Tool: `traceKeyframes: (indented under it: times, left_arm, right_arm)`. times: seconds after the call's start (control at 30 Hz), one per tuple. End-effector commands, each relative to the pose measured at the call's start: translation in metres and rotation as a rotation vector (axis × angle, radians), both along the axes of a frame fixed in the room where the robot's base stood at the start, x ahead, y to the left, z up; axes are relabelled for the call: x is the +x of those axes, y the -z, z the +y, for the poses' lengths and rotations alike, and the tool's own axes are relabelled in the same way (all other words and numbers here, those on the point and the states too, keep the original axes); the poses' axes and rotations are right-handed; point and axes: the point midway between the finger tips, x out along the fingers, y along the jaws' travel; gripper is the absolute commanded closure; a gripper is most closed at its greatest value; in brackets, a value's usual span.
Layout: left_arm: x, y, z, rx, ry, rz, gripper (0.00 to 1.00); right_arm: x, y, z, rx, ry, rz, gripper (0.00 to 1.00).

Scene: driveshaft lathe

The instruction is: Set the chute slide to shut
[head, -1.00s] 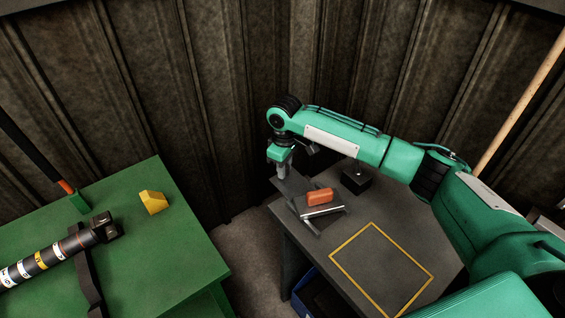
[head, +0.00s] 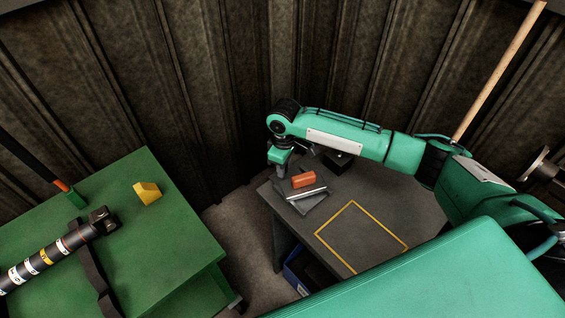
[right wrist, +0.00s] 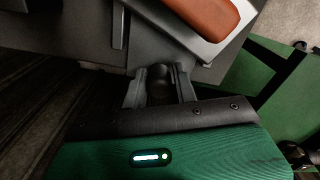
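A low dark grey fixture with a flat plate (head: 311,205), an orange block (head: 303,179) and a pale metal strip (head: 306,193) sits at the left of the grey table. It looks like the chute, but which part is the slide is not clear. My right gripper (head: 278,170) points down at its far left end. In the right wrist view, the right fingers (right wrist: 160,88) stand apart, one on each side of a dark rounded piece. I cannot tell whether they grip it. The orange block (right wrist: 203,15) and pale strip lie just beyond. My left gripper is out of view.
The grey table (head: 400,205) has a yellow outlined square (head: 361,238), bare inside, and a black box (head: 338,161) behind the arm. A green table (head: 165,245) at left holds a banded shaft (head: 45,257) and yellow block (head: 147,192). A corrugated wall stands close behind.

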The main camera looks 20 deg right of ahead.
Motion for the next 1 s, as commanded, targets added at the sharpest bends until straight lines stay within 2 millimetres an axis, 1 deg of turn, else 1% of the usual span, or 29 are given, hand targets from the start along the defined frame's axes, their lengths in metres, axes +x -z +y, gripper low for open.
traceKeyframes:
  times: [0.03, 0.07, 0.33, 0.47, 0.57, 0.8, 0.9, 1.0]
  left_arm:
    - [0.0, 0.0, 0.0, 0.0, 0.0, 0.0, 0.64]
    - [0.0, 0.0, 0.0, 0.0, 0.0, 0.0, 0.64]
    - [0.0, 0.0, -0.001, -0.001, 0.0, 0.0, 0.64]
    - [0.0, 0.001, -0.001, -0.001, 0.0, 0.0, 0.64]
    - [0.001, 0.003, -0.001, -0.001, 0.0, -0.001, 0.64]
    - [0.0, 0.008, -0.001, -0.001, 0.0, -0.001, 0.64]
    - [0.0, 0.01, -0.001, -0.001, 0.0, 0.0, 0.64]
    - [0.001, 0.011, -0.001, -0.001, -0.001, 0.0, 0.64]
  right_arm:
    - [-0.001, 0.001, 0.0, 0.0, 0.0, 0.001, 0.61]
    - [0.0, 0.001, 0.0, 0.0, 0.0, 0.001, 0.55]
    - [0.001, 0.0, 0.0, 0.001, 0.0, -0.003, 0.55]
    - [0.001, -0.008, 0.001, 0.003, 0.0, -0.004, 0.55]
    - [0.001, -0.022, 0.0, 0.003, 0.0, -0.006, 0.55]
    - [0.001, -0.077, 0.0, 0.003, -0.001, -0.007, 0.55]
    - [0.001, -0.099, 0.0, 0.003, 0.001, -0.007, 0.55]
    - [0.0, -0.116, 0.0, 0.003, 0.0, -0.006, 0.55]
